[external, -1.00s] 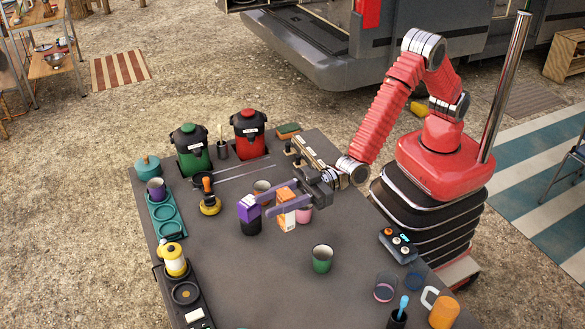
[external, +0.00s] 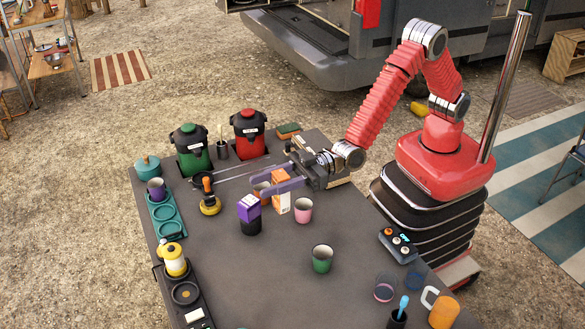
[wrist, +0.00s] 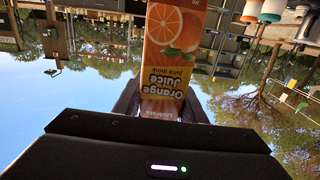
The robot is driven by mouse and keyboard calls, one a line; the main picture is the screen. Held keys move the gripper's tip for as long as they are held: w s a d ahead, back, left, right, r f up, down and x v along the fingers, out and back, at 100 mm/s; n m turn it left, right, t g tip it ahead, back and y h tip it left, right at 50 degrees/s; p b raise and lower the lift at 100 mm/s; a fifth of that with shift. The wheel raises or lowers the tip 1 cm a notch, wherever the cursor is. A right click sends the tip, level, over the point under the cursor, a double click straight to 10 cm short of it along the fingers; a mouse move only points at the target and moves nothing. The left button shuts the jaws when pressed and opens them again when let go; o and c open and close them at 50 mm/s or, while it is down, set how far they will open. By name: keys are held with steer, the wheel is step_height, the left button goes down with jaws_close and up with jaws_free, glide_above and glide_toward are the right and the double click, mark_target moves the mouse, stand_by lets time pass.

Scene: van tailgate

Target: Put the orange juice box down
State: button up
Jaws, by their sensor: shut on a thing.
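The orange juice box (external: 281,204) is orange and white, upright, and held between the fingers of my gripper (external: 284,186) near the middle of the table. In the wrist view the juice box (wrist: 174,60) fills the space before my gripper (wrist: 165,105), its label upside down like the whole scene. The gripper is shut on it, with its upper part partly hidden by a finger. I cannot tell whether its base touches the table (external: 200,255).
A green cup (external: 322,259) stands nearer. The table's front middle is clear.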

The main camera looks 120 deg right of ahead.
mark_target(275, 172)
steer(key=s+d, duration=0.1)
steer(key=s+r+y, duration=0.1)
steer(key=s, duration=0.1)
steer(key=shift+d+r+n, duration=0.15)
steer(key=shift+d+n, duration=0.2)
steer(key=shift+n, duration=0.05)
steer(key=s+y, duration=0.1)
steer(key=s, duration=0.1)
steer(key=s+n+y, duration=0.1)
steer(key=s, duration=0.2)
steer(key=shift+a+n+g+y, duration=0.2)
steer(key=shift+n+g+y, duration=0.1)
steer(key=s+a+f+n+g+y, duration=0.2)
steer(key=s+a+n+y, duration=0.1)
steer(key=s, duration=0.5)
steer(key=s+a+f+n+g+y, duration=0.2)
steer(key=s+a+n+y, duration=0.1)
steer(key=s, duration=0.5)
steer(key=shift+s+a+g+y, duration=0.35)
steer(key=shift+a+y, duration=0.55)
steer(key=shift+y, duration=0.2)
steer(key=shift+f, duration=0.15)
steer(key=shift+f, duration=2.8)
steer(key=shift+f, duration=2.1)
